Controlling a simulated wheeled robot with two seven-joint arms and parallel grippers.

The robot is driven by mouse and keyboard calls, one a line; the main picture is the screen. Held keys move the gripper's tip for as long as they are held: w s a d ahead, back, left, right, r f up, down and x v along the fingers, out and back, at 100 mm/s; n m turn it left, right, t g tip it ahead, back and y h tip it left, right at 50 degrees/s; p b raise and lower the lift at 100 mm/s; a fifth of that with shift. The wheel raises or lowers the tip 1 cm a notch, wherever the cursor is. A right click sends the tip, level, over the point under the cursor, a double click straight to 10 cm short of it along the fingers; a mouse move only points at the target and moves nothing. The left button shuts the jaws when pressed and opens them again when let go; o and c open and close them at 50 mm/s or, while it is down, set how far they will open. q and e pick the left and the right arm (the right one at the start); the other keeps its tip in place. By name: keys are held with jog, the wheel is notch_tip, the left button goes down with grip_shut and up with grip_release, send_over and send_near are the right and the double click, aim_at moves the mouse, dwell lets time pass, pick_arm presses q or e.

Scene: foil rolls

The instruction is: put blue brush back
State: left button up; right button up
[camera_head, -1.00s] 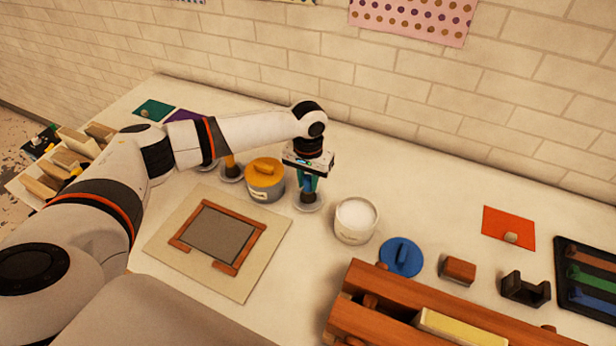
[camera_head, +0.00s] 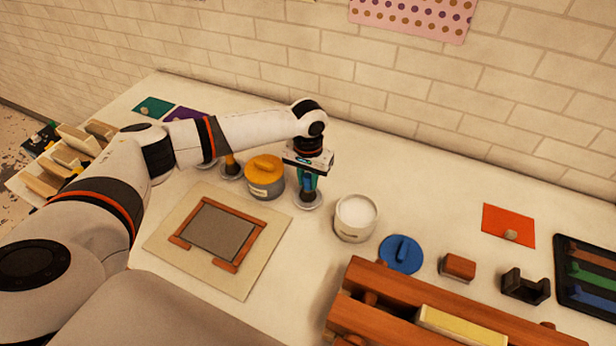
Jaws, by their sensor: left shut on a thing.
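My left gripper (camera_head: 307,172) points down beyond the framed board and is shut on the blue brush (camera_head: 307,186). The brush is upright, its lower end at a round pale stand (camera_head: 307,202) on the table. I cannot tell whether the brush rests fully in the stand. The gripper body hides the brush's top. My right gripper is not in view.
A yellow-lidded pot (camera_head: 264,178) stands close left of the brush, and an open white pot (camera_head: 355,217) close right. A blue lid (camera_head: 400,254) lies further right. A wooden rack (camera_head: 390,312) fills the front right. A brick wall (camera_head: 420,120) rises behind.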

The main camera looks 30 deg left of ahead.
pick_arm(q)
jog(key=shift+f, duration=0.35)
dwell(0.3)
jog(key=o, duration=1.5)
jog(key=shift+o, duration=0.2)
jog(key=shift+r, duration=0.15)
notch_tip(320, 180, up, 6)
jog(key=p, duration=0.6)
jog(key=shift+p, duration=0.4)
jog(key=shift+r+p, duration=1.2)
jog(key=shift+r, duration=0.2)
